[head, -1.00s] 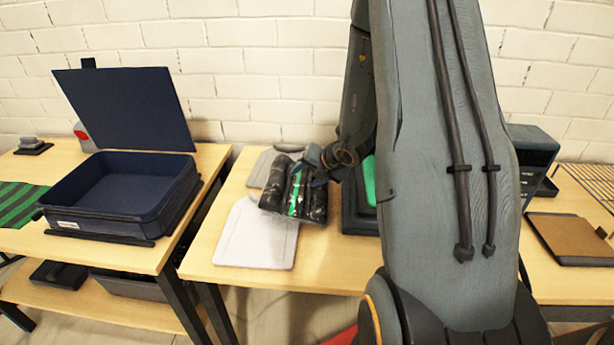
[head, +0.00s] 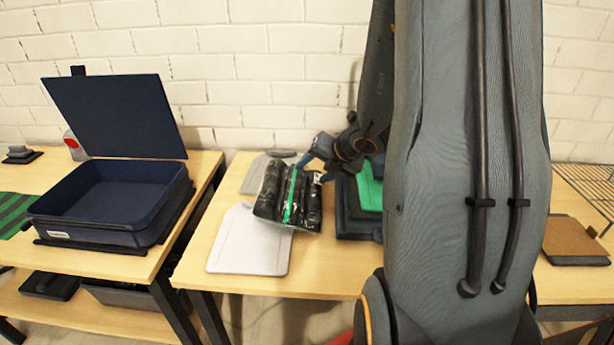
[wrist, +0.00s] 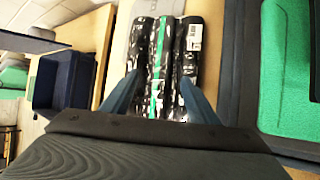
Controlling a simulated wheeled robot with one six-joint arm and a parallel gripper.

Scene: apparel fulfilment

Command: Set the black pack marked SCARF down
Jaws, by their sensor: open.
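The black pack (head: 288,205) with a green stripe lies at the right part of a light grey board (head: 243,250) on the middle table, looking slightly tilted. In the wrist view the pack (wrist: 157,50) shows several rolled sections and a white label; I cannot read the word SCARF. My gripper (head: 315,170) is open at the pack's far right end. In the wrist view the blue fingers of my gripper (wrist: 158,98) stand apart on either side of the pack's near end. Whether they touch it, I cannot tell.
An open navy case (head: 110,195) with its lid up stands on the left table. A dark tray with a green item (head: 369,187) is close to the pack's right. Another grey board (head: 262,173) lies behind. A brown board (head: 577,238) lies far right.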

